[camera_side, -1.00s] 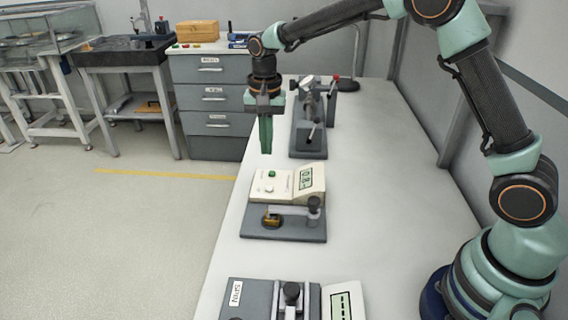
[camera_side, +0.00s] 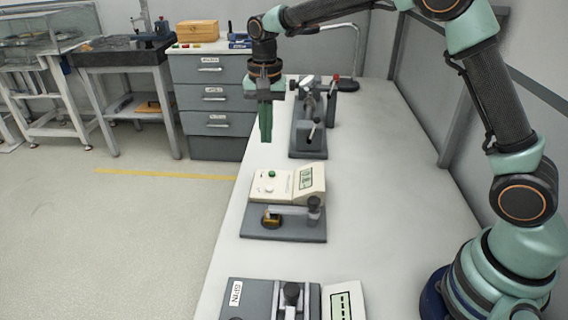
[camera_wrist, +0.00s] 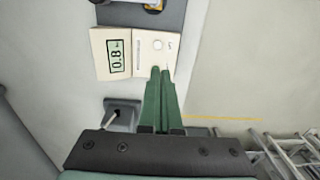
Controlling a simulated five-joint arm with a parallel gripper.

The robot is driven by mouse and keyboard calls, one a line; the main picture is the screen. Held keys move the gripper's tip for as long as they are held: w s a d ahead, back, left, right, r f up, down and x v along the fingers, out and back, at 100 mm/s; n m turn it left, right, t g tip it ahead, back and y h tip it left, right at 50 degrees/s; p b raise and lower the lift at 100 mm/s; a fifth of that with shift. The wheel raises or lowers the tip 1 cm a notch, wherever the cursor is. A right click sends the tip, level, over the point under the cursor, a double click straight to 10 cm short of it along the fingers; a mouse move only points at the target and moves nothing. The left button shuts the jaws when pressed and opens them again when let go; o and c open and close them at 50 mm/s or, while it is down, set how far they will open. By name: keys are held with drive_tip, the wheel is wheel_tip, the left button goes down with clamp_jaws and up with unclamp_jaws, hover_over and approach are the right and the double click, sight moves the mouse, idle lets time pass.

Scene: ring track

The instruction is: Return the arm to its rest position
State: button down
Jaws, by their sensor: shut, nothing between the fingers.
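My gripper (camera_side: 266,138) hangs above the left edge of the white bench (camera_side: 372,160) in the side view, fingers pointing down. Its green fingers are together with nothing between them. It is clear of the bench top, past the cream meter box. In the wrist view my gripper (camera_wrist: 160,72) shows its two green fingers side by side, their tips overlapping the edge of the meter box in the picture. My arm reaches in from its base at the lower right, bent high over the bench.
A cream meter box (camera_side: 290,182) and a grey base with a brass ring (camera_side: 271,219) stand mid-bench. A grey lever fixture (camera_side: 308,128) is behind. A SPIN unit (camera_side: 262,298) is in front. Drawers (camera_side: 212,95) stand beyond. The right part of the bench is clear.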

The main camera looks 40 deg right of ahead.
drive_tip(key=s+d+r+n+t, duration=0.2)
drive_tip(key=s+d+r+n, duration=0.2)
drive_tip(key=s+r, duration=0.4)
drive_tip(key=s+d+n+t, duration=0.1)
drive_tip(key=s+n, duration=0.1)
drive_tip(key=s, duration=0.4)
drive_tip(key=s+d+n+t, duration=0.2)
drive_tip(key=s+n, duration=0.1)
drive_tip(key=s, duration=0.3)
drive_tip(key=shift+s+d+f, duration=0.15)
drive_tip(key=shift+d, duration=0.1)
